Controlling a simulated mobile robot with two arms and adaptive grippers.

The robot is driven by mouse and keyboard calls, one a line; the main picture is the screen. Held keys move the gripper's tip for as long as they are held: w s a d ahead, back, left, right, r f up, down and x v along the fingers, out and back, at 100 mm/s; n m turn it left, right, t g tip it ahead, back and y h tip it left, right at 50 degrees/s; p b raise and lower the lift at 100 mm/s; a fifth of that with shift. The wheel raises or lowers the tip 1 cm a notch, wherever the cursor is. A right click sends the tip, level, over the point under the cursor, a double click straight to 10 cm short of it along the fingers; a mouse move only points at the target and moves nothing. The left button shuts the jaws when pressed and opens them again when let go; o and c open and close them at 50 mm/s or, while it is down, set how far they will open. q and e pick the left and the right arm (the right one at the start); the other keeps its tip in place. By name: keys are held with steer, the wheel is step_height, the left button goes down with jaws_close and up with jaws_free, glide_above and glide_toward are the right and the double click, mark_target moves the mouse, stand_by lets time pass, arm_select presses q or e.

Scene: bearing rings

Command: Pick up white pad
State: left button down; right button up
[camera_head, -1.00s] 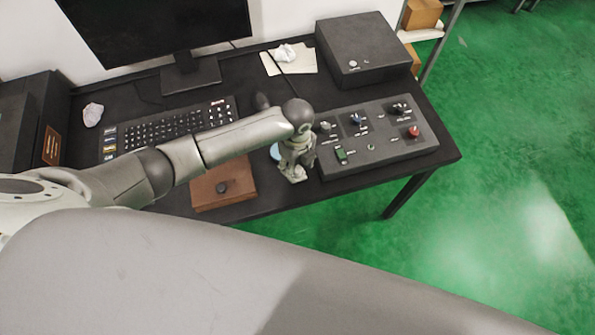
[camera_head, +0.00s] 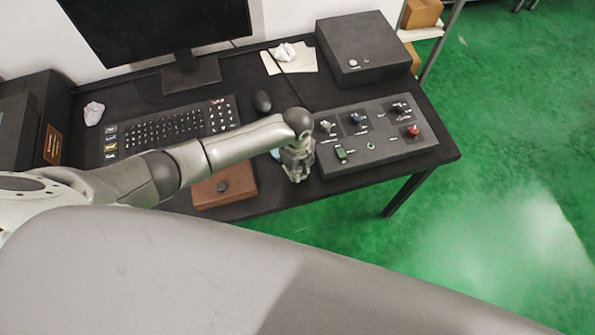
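My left arm reaches in from the left, over the keyboard and the brown box. Its gripper (camera_head: 297,172) points down at the desk, just left of the control panel. A pale bluish-white round thing (camera_head: 275,154) shows only as a small edge beside the gripper's left side. It may be the white pad; most of it is hidden behind my arm and gripper. I cannot tell whether the gripper touches it or whether the fingers are open or shut. My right gripper is not in view.
The black desk (camera_head: 352,196) holds a keyboard (camera_head: 180,124), mouse (camera_head: 262,101), brown box (camera_head: 224,188) and control panel (camera_head: 385,150) with knobs.

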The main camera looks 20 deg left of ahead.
arm_select(q)
steer(key=shift+r, duration=0.1)
steer(key=shift+r, duration=0.4)
step_height(320, 180, up, 2)
steer(key=shift+r, duration=0.15)
steer(key=s+a+r+b, duration=0.2)
steer(key=s+a+r, duration=0.7)
steer(key=s, duration=0.1)
steer(key=shift+s+r, duration=0.35)
steer(key=shift+r, duration=0.05)
